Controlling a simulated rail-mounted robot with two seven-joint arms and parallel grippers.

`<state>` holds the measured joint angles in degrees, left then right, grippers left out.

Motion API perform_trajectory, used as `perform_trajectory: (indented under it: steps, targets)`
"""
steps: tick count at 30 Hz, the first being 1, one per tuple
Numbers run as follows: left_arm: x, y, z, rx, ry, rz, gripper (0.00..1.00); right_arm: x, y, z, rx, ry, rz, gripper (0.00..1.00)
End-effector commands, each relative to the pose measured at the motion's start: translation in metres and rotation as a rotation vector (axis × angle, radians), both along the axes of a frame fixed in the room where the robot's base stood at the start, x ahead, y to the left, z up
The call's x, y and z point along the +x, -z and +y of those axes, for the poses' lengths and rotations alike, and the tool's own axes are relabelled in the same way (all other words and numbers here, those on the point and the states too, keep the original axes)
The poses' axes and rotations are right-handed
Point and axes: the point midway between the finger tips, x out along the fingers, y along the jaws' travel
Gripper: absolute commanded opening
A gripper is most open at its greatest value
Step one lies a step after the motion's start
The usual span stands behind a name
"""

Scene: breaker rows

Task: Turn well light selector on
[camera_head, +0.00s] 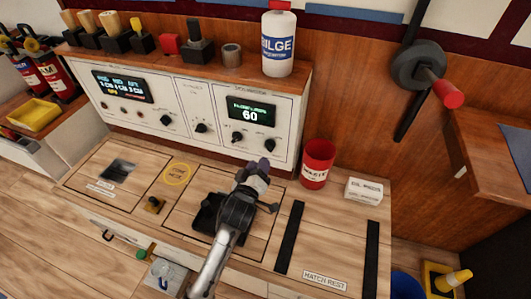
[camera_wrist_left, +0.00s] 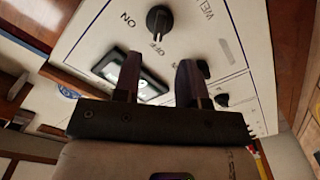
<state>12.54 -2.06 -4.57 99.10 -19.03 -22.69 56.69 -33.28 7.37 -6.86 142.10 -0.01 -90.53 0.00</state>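A black selector knob (camera_wrist_left: 158,20) with ON and OFF marks shows in the left wrist view, and its pointer appears to face OFF. A cut-off label beginning "WEL" lies beside it. It seems to be the lower right knob (camera_head: 270,146) under the "60" display (camera_head: 250,113) in the head view, where labels are too small to read. My left gripper (camera_head: 258,166) is just in front of and below that knob. In the left wrist view its fingers (camera_wrist_left: 158,72) are apart with nothing between them, short of the knob. My right gripper is not in view.
Another knob (camera_head: 237,137) sits close on the left, and a third (camera_head: 200,127) is in the middle panel. A red cup (camera_head: 318,163) and a white box (camera_head: 364,190) stand right of the gripper. A bilge bottle (camera_head: 279,45) stands on the ledge above.

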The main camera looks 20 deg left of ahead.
Motion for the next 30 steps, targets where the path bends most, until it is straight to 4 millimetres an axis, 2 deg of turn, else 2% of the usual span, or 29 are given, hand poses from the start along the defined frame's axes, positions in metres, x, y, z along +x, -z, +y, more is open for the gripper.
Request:
perform_trajectory:
  steps: [1, 6, 12, 18, 27, 30]
  targets:
    - [0.010, 0.001, 0.000, 0.003, 0.000, -0.001, 0.38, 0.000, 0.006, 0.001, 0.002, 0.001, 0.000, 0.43]
    - [0.037, 0.002, 0.002, 0.003, -0.001, -0.001, 0.38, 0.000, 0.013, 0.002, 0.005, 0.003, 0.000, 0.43]
    - [0.057, 0.001, 0.002, 0.001, 0.000, 0.000, 0.38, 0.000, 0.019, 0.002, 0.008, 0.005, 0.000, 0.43]
    - [0.066, 0.000, 0.003, 0.002, 0.000, 0.001, 0.38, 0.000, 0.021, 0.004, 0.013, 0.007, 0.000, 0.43]
    - [0.067, 0.000, 0.003, 0.001, 0.000, 0.001, 0.38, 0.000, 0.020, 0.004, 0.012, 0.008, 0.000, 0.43]
    - [0.067, 0.000, 0.003, 0.001, 0.000, 0.001, 0.30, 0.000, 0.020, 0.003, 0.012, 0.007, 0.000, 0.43]
